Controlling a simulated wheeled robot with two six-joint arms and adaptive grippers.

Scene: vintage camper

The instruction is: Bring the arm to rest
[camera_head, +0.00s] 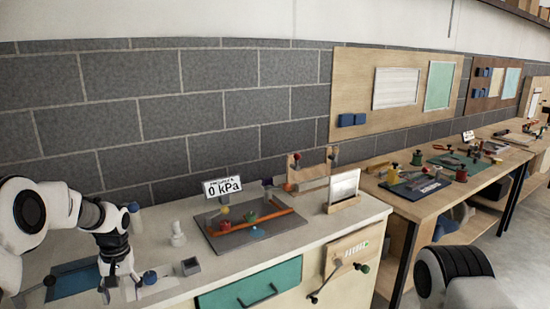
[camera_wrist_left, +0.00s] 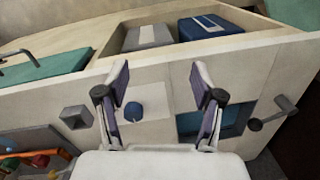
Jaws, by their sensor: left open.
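My left gripper (camera_head: 122,287) hangs over the left end of the pale counter (camera_head: 165,215) in the head view, fingers downward. In the left wrist view the left gripper (camera_wrist_left: 162,100) has its two fingers wide apart with nothing held between them. Below and beyond the fingers are a blue knob (camera_wrist_left: 132,112) on a pale plate and a dark blue tray (camera_wrist_left: 232,117), partly hidden by the right finger. My right arm shows only as a black and white link (camera_head: 455,275) at the lower right of the head view; its gripper is out of frame.
A small grey square holder (camera_head: 190,266) stands right of the left gripper. A board with colourful parts (camera_head: 255,235) and a 0 kPa sign (camera_head: 222,186) lie further right. A teal drawer front (camera_head: 250,288) is below. An open compartment holds a blue case (camera_wrist_left: 210,27).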

